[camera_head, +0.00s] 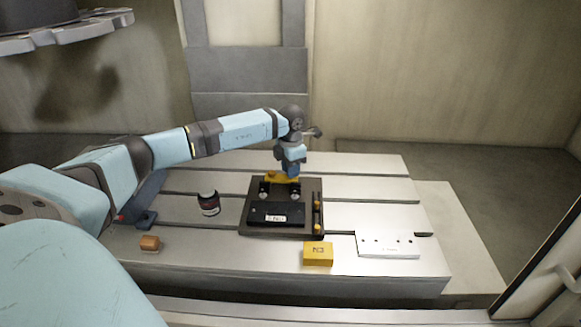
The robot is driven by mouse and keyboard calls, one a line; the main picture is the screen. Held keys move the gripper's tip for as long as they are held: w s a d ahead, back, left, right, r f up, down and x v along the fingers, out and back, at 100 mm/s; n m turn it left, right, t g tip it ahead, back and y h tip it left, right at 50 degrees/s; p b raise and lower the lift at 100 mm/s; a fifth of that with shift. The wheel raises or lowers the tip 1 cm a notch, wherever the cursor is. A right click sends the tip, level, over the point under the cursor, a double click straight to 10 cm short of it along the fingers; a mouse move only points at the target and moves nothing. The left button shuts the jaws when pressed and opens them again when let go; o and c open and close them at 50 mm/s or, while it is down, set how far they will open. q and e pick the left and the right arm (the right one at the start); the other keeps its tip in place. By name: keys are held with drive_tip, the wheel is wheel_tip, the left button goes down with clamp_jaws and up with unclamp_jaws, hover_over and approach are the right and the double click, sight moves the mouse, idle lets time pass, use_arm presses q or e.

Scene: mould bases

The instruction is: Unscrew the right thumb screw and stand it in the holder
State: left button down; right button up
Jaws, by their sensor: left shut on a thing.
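The black mould base (250,222) lies near the middle of the slotted metal table. A yellow part (273,177) sits at its far edge. My left gripper (291,175) reaches down from above onto the right end of this yellow part. It is shut on what appears to be the right thumb screw, which the fingers hide. Whether the screw is still threaded in cannot be told. A pale plate with several small holes (388,250), probably the holder, lies at the right front of the table. My right gripper is not in view.
A yellow box (318,256) stands in front of the mould base. A dark jar (208,203) and a small brown block (149,243) stand to the left. The slotted table (370,190) is clear at the back right. A wall closes the back.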

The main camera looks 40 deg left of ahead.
use_arm(q)
drive_tip(key=shift+f, duration=0.2)
drive_tip(key=c, duration=0.9)
unclamp_jaws()
drive_tip(key=shift+o, duration=0.2)
wheel_tip(320, 180, up, 14)
drive_tip(key=shift+b, duration=0.45)
drive_tip(key=shift+f, duration=0.15)
